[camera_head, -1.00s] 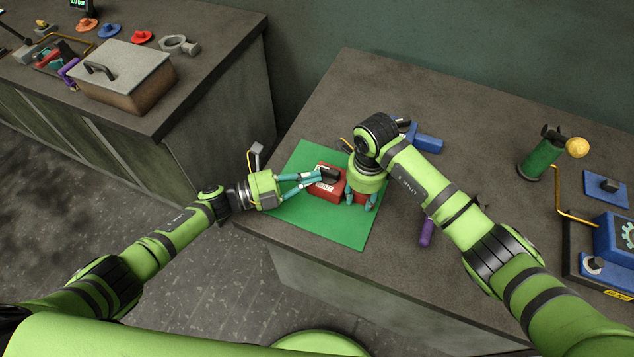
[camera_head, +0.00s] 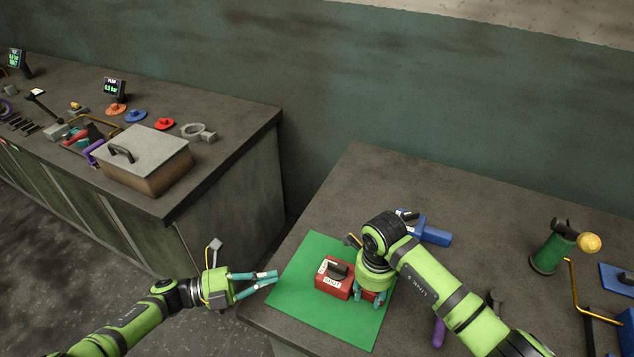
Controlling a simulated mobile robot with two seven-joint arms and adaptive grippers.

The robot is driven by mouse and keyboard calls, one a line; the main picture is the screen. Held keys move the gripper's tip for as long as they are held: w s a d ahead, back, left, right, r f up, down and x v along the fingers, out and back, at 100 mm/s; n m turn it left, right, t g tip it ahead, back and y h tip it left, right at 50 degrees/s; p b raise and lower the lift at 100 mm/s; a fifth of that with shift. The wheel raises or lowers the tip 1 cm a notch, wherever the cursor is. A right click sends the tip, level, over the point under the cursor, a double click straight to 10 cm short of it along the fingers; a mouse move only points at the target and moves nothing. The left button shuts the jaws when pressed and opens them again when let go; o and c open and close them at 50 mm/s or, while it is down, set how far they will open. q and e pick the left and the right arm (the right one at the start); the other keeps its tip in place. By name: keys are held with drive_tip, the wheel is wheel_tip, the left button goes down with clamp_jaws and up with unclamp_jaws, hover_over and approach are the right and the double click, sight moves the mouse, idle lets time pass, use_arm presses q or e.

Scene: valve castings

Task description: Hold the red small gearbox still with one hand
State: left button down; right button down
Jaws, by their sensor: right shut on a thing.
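The red small gearbox (camera_head: 333,284) sits on the green mat (camera_head: 318,322) on the right-hand bench. It has a black handle on top and a white label on its front. My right gripper (camera_head: 369,298) comes down over its right end and is shut on it; that end is partly hidden by the fingers. My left gripper (camera_head: 275,277) is at the mat's left edge, apart from the gearbox, with its two fingers spread and nothing between them.
A blue tool (camera_head: 432,234) lies behind my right gripper. A purple-handled thing (camera_head: 438,333) lies right of the mat. A green cylinder with a yellow knob (camera_head: 552,250) stands at the right. The left bench carries a lidded box (camera_head: 145,165) and loose parts. A gap separates the benches.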

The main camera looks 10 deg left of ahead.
drive_tip(key=c, duration=0.7)
unclamp_jaws()
use_arm(q)
drive_tip(key=shift+d, duration=0.1)
